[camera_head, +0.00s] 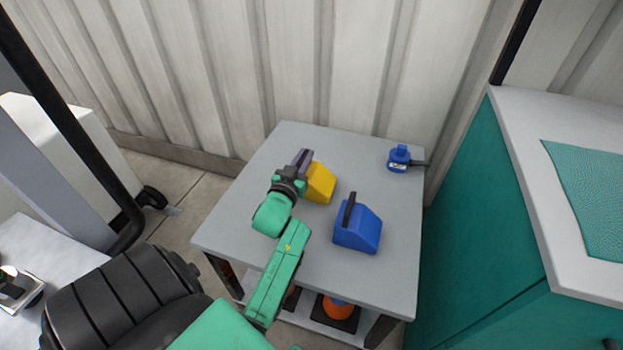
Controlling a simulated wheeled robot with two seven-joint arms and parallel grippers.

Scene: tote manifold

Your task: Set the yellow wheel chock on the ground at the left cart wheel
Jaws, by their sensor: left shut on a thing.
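The yellow wheel chock (320,183) is at the left-middle of the grey table (300,140). My left gripper (302,160) is shut on the chock at its left side; the gripper hides part of it. I cannot tell whether the chock rests on the table top or is just above it. At the left, a cart with a black tubular frame (62,90) stands on the floor, and a dark wheel (152,197) shows low beside it. My right gripper does not show.
A blue chock (358,228) with a black handle stands right of the yellow one. A blue bottle-like item (399,158) is at the table's back right. A teal cabinet (470,230) stands close at the right. Bare floor (190,200) shows between cart and table.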

